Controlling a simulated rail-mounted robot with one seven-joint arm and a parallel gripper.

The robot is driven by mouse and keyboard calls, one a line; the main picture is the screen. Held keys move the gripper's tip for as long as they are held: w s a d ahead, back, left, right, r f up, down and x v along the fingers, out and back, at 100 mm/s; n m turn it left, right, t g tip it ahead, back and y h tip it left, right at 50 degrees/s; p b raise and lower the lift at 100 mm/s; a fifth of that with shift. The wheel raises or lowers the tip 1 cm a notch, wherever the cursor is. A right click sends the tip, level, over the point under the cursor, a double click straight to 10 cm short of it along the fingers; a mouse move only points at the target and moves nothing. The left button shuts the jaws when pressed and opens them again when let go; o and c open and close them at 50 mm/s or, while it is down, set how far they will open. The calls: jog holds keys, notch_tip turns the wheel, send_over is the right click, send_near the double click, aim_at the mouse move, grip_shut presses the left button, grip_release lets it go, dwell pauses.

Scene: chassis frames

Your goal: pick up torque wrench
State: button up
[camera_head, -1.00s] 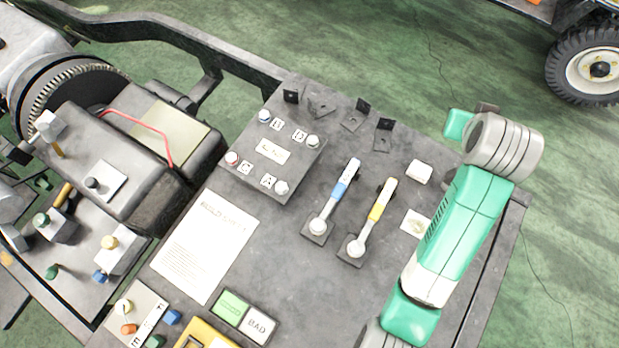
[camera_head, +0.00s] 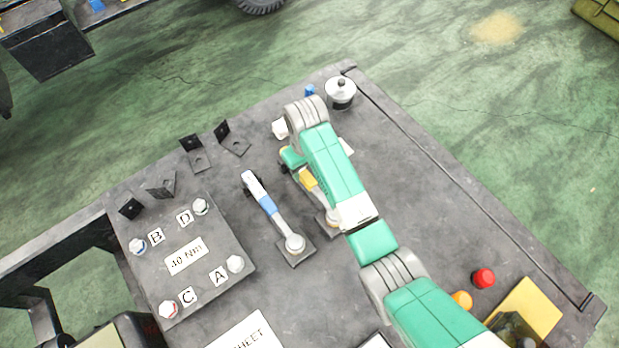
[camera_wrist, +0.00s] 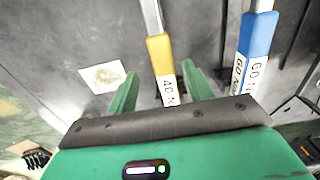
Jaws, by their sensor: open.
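The yellow-banded torque wrench (camera_head: 308,180) lies on the grey bench, partly hidden under my arm in the head view. In the wrist view its yellow handle (camera_wrist: 160,55), with a label reading 40 N, lies between the fingers of my gripper (camera_wrist: 159,76). My gripper is open, with a finger on each side of the handle and gaps showing. I cannot tell how far the fingers are above the bench. The blue-banded wrench (camera_head: 267,205) lies to the left in the head view. In the wrist view it is to the right (camera_wrist: 256,38), labelled 60 N, outside the fingers.
A bolted plate (camera_head: 210,264) marked 40 Nm, with bolts A to D, sits left of the wrenches. Small black brackets (camera_head: 196,160) stand along the far edge. A silver pot-like container (camera_head: 340,94) stands at the far corner. Red (camera_head: 484,278) and orange buttons are at lower right.

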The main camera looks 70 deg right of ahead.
aim_at(306, 176)
jog(key=f, duration=0.1)
jog(key=f+b, duration=0.1)
jog(key=f, duration=0.2)
jog(key=shift+s+a+f+b, duration=0.2)
jog(key=shift+a+f+b, duration=0.1)
jog(key=shift+a+f, duration=0.05)
jog(key=shift+w, duration=0.1)
grip_shut()
jog(key=shift+r, duration=0.1)
